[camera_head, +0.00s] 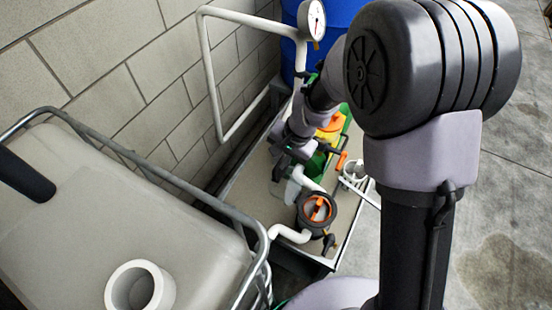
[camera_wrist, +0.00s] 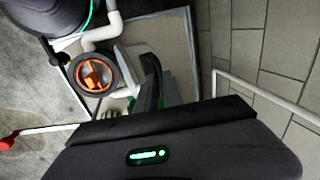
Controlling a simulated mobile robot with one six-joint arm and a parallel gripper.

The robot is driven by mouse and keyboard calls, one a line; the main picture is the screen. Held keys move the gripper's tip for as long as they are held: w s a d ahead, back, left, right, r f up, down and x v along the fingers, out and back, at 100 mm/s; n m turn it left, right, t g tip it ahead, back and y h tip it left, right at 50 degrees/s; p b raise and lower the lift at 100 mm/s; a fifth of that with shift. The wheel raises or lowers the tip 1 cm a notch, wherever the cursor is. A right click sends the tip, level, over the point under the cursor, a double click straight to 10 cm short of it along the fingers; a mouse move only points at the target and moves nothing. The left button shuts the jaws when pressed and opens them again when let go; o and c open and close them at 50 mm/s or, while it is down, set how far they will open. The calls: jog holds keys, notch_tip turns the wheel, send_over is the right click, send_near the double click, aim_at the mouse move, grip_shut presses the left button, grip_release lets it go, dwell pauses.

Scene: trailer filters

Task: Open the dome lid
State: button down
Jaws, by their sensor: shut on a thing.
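A round black filter housing (camera_head: 317,209) with an orange ring and an orange handle piece inside stands on the trailer bed. It also shows in the wrist view (camera_wrist: 91,73). A pale, cloudy piece (camera_head: 293,190) beside the housing looks like the dome lid; its full outline is hidden. My gripper (camera_head: 287,163) reaches down to this piece and seems shut on it, just beside the housing. In the wrist view, a dark finger of my gripper (camera_wrist: 151,76) shows beside a pale surface (camera_wrist: 171,90); the contact itself is hidden by my gripper body.
White pipes (camera_head: 289,234) run by the housing. A pressure gauge (camera_head: 313,20) sits on a white pipe frame near a blue drum (camera_head: 342,12). A block wall (camera_head: 130,70) closes the left side. A caged tank (camera_head: 70,215) stands at front left. Concrete floor (camera_head: 500,190) is open at right.

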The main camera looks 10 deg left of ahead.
aim_at(290, 175)
jog(key=d, duration=0.2)
jog(key=s+d, duration=0.1)
jog(key=shift+s+r, duration=0.1)
jog(key=shift+r, duration=0.15)
jog(key=c, duration=1.5)
grip_release()
jog(key=shift+r, duration=0.1)
jog(key=p+v, duration=0.6)
jog(key=v, duration=1.1)
jog(key=shift+r, duration=0.1)
